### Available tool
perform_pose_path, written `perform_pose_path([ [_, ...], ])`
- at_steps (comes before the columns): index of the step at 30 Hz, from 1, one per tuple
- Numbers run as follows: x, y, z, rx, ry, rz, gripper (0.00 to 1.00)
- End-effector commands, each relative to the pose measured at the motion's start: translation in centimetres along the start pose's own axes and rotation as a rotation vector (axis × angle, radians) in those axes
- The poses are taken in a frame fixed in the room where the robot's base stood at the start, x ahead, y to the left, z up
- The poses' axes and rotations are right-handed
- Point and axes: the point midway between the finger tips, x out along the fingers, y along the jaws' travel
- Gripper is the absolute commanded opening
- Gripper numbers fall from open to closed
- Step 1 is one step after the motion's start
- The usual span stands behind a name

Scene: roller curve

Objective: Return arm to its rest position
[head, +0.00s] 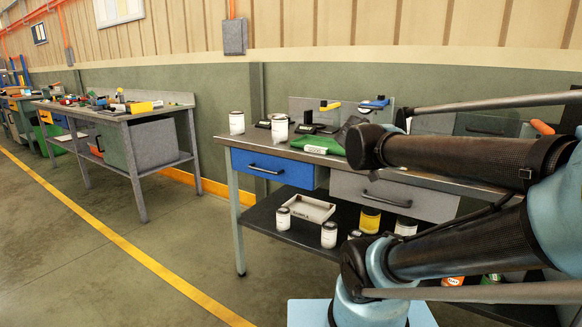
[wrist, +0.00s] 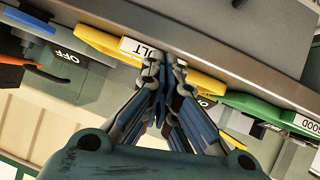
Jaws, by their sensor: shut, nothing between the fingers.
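My gripper (wrist: 165,68) shows in the wrist view with its fingers drawn together and nothing held between them. Its tips appear in front of a yellow piece (wrist: 196,82) with a white label ending in "LT"; I cannot tell whether they touch it. In the head view my arm comes in from the right, bent, over the right part of a workbench (head: 442,185). My gripper cannot be made out there.
Jars (head: 237,123) and a green "GOOD" piece (head: 318,145) stand on the workbench. More jars and a white tray (head: 307,208) are on its lower shelf. Another bench (head: 125,115) stands at left. The floor (head: 100,260) at front left is clear.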

Motion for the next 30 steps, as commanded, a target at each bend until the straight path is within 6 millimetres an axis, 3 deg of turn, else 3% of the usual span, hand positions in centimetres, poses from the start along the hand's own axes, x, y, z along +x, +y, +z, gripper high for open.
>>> perform_pose_path([
  [4, 0.0, 0.9, 6.9, -0.09, -0.207, -0.021, 0.0],
  [9, -1.6, 0.4, 15.1, -0.218, -0.457, -0.139, 0.0],
  [15, -4.8, -1.5, 22.1, -0.348, -0.664, -0.354, 0.0],
  [21, -7.0, -2.7, 25.0, -0.413, -0.74, -0.499, 0.0],
  [30, -7.2, -2.9, 25.3, -0.421, -0.748, -0.518, 0.0],
])
